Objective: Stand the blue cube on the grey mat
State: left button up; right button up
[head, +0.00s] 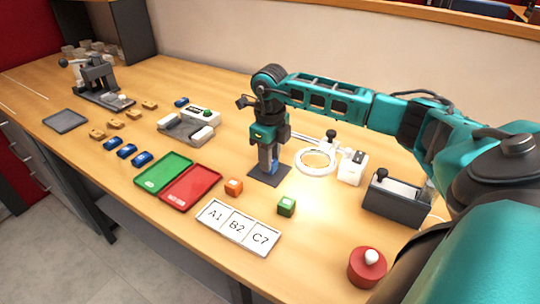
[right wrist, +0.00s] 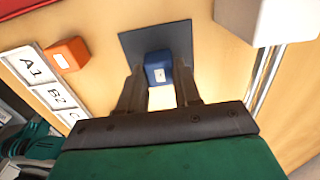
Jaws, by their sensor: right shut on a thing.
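The blue cube (head: 274,167) is between the fingers of my right gripper (head: 267,168), which is shut on it and points down. In the right wrist view, the blue cube (right wrist: 158,68) shows a small white label, between the fingertips (right wrist: 159,75). The dark grey mat (head: 257,174) lies under the cube, and the mat (right wrist: 130,43) also shows behind it in the right wrist view. I cannot tell whether the cube's bottom touches the mat. My left gripper is not in view.
An orange cube (head: 233,187) and a green cube (head: 286,206) stand near the mat. Green (head: 150,182) and red (head: 207,192) trays are at left. A ring light (head: 301,163) and white box (head: 352,168) stand to the right.

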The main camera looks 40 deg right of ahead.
jog(key=shift+f, duration=0.15)
jog(key=o, duration=1)
notch_tip(320, 180, up, 12)
jog(key=shift+r, duration=0.2)
jog(key=shift+f, duration=0.1)
